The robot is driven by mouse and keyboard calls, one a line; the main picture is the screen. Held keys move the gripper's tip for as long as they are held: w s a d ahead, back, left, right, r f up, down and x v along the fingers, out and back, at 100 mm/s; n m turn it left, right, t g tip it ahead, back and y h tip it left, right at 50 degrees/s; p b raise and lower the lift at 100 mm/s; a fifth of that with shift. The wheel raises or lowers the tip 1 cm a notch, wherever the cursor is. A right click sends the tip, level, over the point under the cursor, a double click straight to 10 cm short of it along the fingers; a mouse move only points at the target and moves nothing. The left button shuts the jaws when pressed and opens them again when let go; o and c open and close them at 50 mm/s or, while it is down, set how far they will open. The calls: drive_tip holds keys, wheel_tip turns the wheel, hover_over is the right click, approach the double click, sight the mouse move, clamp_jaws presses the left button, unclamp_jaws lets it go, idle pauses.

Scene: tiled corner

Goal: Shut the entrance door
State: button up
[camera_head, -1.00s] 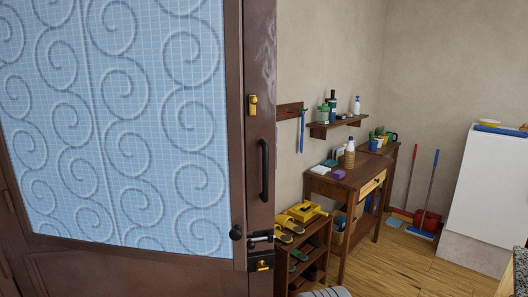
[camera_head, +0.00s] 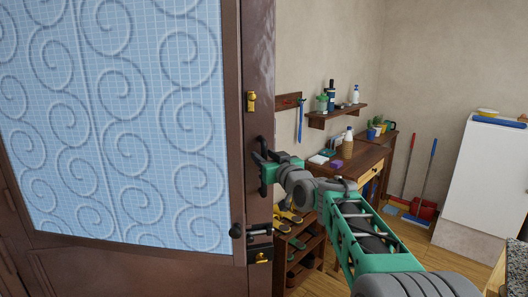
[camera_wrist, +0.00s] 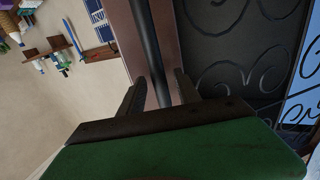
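The entrance door (camera_head: 120,255) fills the left of the head view, a brown frame around a pale blue panel with scrollwork. It looks ajar, though how far is hard to tell. In the wrist view, the handle (camera_wrist: 150,50) passes between the two dark fingers of my gripper (camera_wrist: 160,88). The fingers are open on either side of the bar, with gaps showing.
A brass lock (camera_head: 251,101) sits above the handle, and a round dark knob (camera_head: 236,230) and lower lock are below. A shoe rack (camera_head: 305,262), wooden desk (camera_head: 365,165) and wall shelf (camera_head: 340,115) stand right of the door. A white cabinet (camera_head: 490,190) is far right.

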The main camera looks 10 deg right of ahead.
drive_tip(key=shift+w+a, duration=0.1)
drive_tip(key=shift+w, duration=0.25)
drive_tip(key=shift+c, duration=0.3)
clamp_jaws()
idle(0.9)
